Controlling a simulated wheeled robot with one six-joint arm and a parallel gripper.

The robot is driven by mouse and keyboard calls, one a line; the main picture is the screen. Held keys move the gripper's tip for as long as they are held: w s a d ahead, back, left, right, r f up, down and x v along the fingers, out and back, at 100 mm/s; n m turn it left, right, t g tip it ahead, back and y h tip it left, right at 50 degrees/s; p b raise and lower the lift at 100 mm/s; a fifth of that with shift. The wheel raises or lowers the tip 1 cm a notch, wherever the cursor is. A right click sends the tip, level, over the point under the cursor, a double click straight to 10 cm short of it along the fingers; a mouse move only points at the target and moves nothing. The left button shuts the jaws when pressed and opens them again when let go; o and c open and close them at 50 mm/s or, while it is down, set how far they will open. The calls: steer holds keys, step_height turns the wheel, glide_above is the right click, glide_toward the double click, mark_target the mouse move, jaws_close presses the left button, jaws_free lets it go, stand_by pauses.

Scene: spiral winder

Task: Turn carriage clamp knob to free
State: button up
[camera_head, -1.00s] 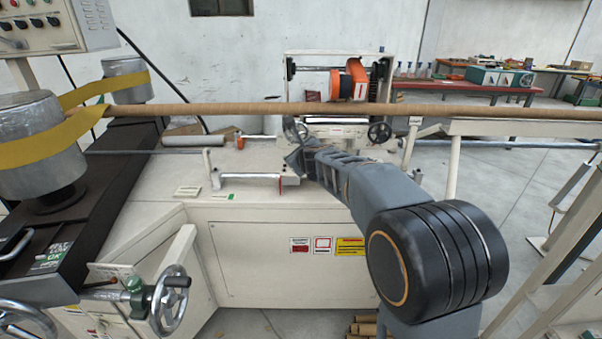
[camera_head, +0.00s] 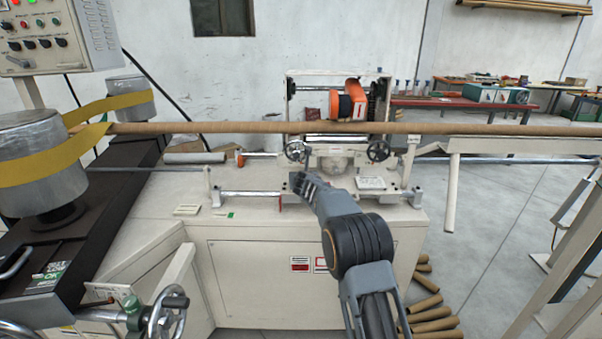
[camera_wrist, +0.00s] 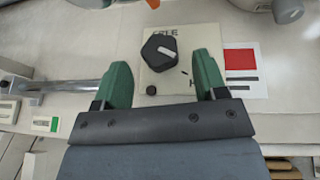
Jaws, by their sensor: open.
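The clamp knob (camera_wrist: 158,55) is black and many-sided, with a white pointer mark slanting toward the lower right. It sits on a cream plate (camera_wrist: 185,78) with partly readable dark lettering above the knob and another mark at its lower right. My gripper (camera_wrist: 161,62) is open, its two green fingers on either side of the knob's near side in the wrist view. I cannot tell whether they touch it. In the head view my gripper (camera_head: 298,185) is at the front of the carriage (camera_head: 330,160), and the knob is not discernible there.
A small black button (camera_wrist: 151,90) lies between the fingers. A red-and-white label (camera_wrist: 241,62) is right of the plate. A steel rod (camera_wrist: 68,88) runs to the left.

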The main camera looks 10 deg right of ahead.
steer(key=shift+p+x, duration=1.05)
steer(key=shift+x, duration=0.5)
steer(key=shift+w, duration=0.1)
steer(key=shift+c, duration=0.3)
